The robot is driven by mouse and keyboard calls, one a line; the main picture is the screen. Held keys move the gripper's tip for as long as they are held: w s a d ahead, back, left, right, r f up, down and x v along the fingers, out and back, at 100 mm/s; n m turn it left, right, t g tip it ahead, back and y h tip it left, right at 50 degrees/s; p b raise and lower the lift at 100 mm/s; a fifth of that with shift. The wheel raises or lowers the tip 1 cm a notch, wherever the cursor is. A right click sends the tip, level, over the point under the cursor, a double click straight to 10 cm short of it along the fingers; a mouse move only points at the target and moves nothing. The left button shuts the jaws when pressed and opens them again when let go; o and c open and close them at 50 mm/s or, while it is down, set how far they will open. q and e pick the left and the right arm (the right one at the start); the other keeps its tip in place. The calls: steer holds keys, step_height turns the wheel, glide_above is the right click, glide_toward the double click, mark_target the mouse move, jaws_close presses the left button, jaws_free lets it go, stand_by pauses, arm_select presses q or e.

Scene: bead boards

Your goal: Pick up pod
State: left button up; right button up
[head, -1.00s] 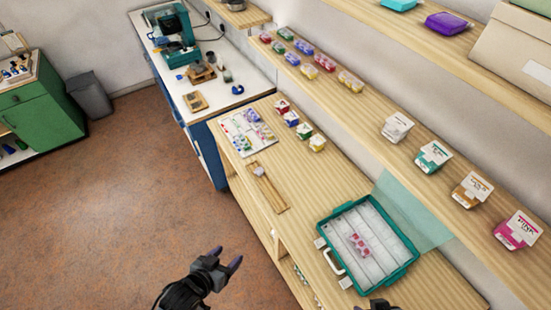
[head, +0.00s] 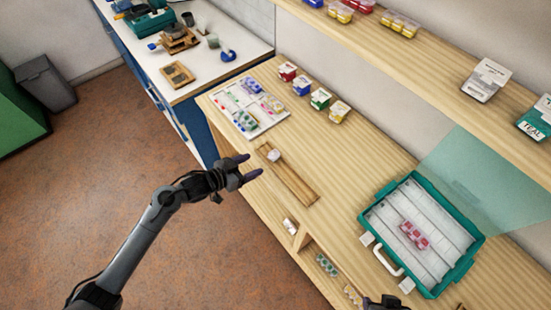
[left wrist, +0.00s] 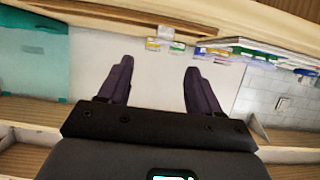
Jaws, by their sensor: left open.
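A pink-red pod (head: 413,235) lies in the open teal case (head: 377,196) on the wooden bench. More pods, greenish (head: 246,120) and purple-blue (head: 249,86), lie on a white board at the bench's far end. A greenish pod (head: 327,265) and a pale one (head: 352,294) show in the open compartment under the bench's front edge. My left gripper (head: 252,166) is open and empty near the bench's front edge, apart from every pod. Its spread fingers also show in the left wrist view (left wrist: 159,67). Only a dark piece of my right gripper (head: 385,302) shows; its fingers cannot be made out.
A wooden tray (head: 290,178) with a small pale item lies beside my left gripper. Several coloured boxes (head: 320,98) stand along the bench's back. A shelf (head: 430,55) with pods and boxes runs above. The bench between tray and case is clear.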

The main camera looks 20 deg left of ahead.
mark_target(269, 157)
arm_select(q)
steer(key=x, duration=0.4)
steer(key=shift+w, duration=0.35)
steer(key=shift+a+f+b+x, duration=0.15)
steer(key=shift+f+b+x, duration=0.1)
steer(key=shift+x, duration=1.2)
steer(key=shift+a+f+b+x, duration=0.1)
steer(key=shift+b+x, duration=0.15)
steer(key=shift+x, duration=1.2)
steer(key=shift+s, duration=0.1)
steer(key=c, duration=1.1)
